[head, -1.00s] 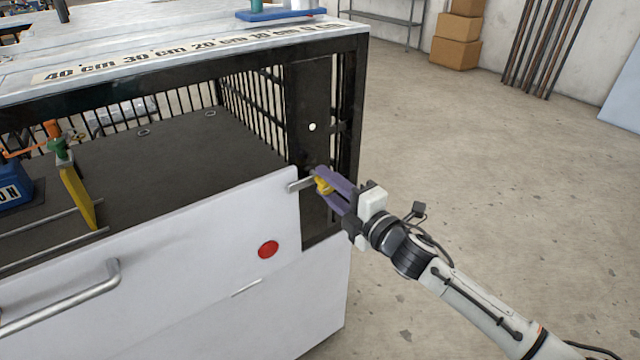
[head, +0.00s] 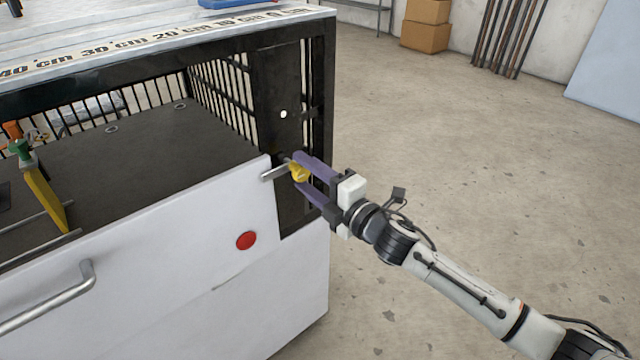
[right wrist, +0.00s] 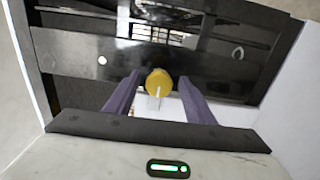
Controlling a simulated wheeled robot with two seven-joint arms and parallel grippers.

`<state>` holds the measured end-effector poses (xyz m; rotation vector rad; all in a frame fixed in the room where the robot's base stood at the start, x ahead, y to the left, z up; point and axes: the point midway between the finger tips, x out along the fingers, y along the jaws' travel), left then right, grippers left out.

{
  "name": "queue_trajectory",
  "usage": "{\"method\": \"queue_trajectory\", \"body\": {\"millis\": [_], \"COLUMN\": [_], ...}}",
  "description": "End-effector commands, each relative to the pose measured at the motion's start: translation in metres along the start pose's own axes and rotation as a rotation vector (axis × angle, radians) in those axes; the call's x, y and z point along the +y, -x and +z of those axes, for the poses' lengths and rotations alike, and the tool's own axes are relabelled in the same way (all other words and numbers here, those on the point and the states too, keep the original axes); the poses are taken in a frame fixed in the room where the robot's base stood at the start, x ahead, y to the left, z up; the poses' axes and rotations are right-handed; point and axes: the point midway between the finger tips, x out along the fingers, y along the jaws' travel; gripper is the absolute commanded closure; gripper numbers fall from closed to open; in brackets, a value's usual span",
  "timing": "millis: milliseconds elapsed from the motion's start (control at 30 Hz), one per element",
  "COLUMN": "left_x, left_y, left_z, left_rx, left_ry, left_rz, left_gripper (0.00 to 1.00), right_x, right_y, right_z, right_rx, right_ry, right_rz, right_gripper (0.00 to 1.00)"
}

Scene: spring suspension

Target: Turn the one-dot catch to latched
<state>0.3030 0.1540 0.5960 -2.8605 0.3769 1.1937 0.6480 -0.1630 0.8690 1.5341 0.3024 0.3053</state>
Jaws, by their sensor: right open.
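The one-dot catch shows in the head view as a yellow knob (head: 299,172) with a grey metal bar (head: 274,173). It sits on the black post (head: 277,95), below a single white dot (head: 283,114). The bar points left and reaches over the top right corner of the white front panel (head: 180,225). My right gripper (head: 304,176) is open, its purple fingers on either side of the knob. In the right wrist view the knob (right wrist: 159,82) lies between the fingertips, with a gap visible at each side. My left gripper is not in view.
The panel carries a red disc (head: 246,240) and a metal handle (head: 50,300). A yellow upright piece (head: 48,195) stands on the dark deck behind it. The bench top with a centimetre scale (head: 150,40) lies above.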

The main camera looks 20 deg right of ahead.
Motion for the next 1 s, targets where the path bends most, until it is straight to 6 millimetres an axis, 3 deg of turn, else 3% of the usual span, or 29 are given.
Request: {"method": "queue_trajectory", "body": {"millis": [200, 433, 600, 1000], "left_x": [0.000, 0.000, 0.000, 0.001], "left_y": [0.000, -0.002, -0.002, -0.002], "left_z": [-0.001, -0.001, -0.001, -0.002], "left_rx": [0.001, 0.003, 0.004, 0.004], "left_ry": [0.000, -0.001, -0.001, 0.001], "left_rz": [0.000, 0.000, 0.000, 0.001], "left_gripper": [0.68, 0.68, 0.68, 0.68], "right_x": [-0.001, -0.002, -0.001, 0.000], "right_y": [0.045, 0.080, 0.090, 0.091], "right_z": [-0.001, 0.000, 0.000, 0.000], "right_rx": [0.001, 0.000, 0.000, 0.000], "right_ry": [0.003, 0.001, 0.002, 0.002], "right_rz": [-0.003, -0.003, -0.002, -0.001], "right_gripper": [0.51, 0.51, 0.51, 0.51]}}
